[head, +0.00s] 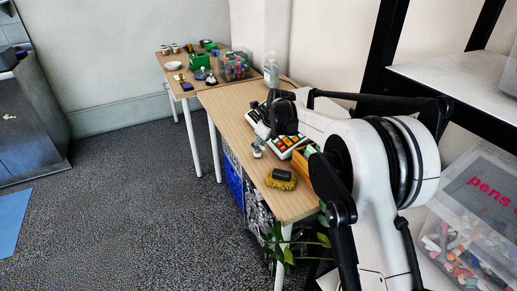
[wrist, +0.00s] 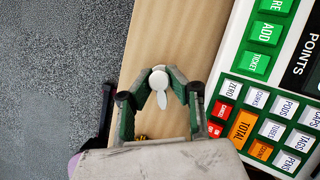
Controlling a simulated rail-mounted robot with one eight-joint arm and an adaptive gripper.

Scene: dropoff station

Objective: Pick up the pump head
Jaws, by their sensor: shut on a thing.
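The pump head (wrist: 159,79) is small and white, with a round top and a short tapered spout. It sits between the fingertips of my gripper (wrist: 159,88) in the wrist view, over the wooden table (wrist: 178,38) near its edge. The two green-and-grey fingers close on it from both sides. I cannot tell from these frames whether it touches the tabletop. In the head view my arm and wrist cover part of the table, and the pump head cannot be made out with certainty.
A keypad panel (wrist: 243,75) with green, red, orange and white keys lies close on the right. A yellow-and-black brush (head: 281,179) lies at the table's near end. A clear bottle (head: 271,71) stands at the back. A second table (head: 176,82) holds a clear bin (head: 235,68).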

